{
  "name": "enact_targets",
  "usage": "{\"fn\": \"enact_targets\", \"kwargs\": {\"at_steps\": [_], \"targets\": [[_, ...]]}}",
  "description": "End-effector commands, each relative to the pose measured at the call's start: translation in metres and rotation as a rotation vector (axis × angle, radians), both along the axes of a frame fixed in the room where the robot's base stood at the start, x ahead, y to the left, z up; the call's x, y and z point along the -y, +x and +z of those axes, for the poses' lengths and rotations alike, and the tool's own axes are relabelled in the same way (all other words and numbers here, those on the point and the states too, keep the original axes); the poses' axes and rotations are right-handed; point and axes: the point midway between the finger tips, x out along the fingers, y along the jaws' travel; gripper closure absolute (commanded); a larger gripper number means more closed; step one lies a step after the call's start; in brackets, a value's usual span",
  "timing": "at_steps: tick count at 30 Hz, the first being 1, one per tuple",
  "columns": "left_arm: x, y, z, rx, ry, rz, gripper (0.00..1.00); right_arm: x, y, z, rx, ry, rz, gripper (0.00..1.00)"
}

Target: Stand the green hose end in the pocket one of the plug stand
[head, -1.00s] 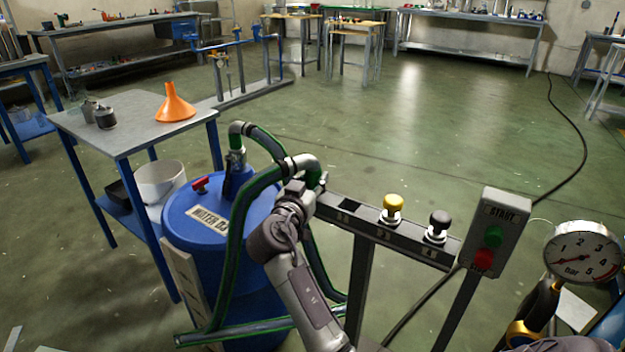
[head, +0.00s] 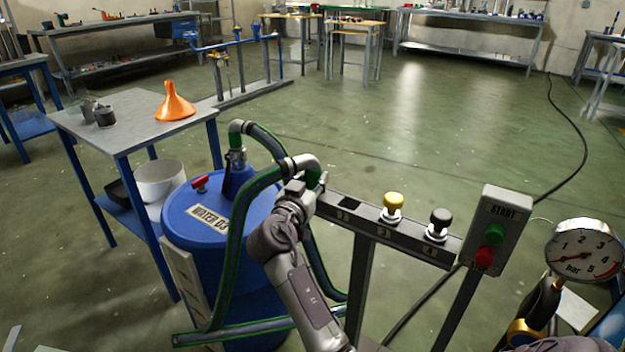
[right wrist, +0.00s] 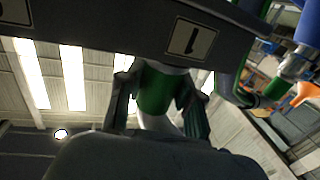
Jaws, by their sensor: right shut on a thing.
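My right gripper (head: 298,190) is shut on the green hose (head: 236,250) near its end, at the left end of the plug stand (head: 415,245). In the right wrist view the fingers (right wrist: 160,92) close on both sides of the green hose end (right wrist: 155,88). Its pale tip meets the edge of the stand bar (right wrist: 110,32), right beside the label 1 (right wrist: 190,40). The bar and my gripper hide pocket one, so I cannot tell how deep the tip sits. My left gripper is not in view.
A yellow plug (head: 393,205) and a black plug (head: 438,222) stand farther right on the bar. The start box (head: 495,232) and gauge (head: 583,252) are to the right. The blue barrel (head: 195,235) and an orange funnel (head: 174,104) on a table are left.

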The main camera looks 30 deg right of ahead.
Motion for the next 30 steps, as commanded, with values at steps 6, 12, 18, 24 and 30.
{"fn": "enact_targets", "kwargs": {"at_steps": [6, 12, 18, 24, 30], "targets": [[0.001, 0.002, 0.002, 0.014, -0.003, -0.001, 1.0, 0.0, 0.0, 0.001, 0.003, -0.002, 0.0, 0.5], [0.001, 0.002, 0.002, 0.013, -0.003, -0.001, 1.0, 0.0, 0.0, 0.0, 0.001, 0.0, 0.0, 0.35], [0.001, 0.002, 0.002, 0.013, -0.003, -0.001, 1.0, -0.001, -0.001, -0.002, -0.002, 0.001, 0.0, 0.35], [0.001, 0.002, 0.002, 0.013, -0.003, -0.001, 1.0, -0.021, -0.015, -0.002, -0.001, 0.003, 0.003, 0.35], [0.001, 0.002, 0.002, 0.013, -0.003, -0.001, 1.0, -0.048, -0.034, -0.001, 0.0, 0.002, 0.002, 0.35]]}}
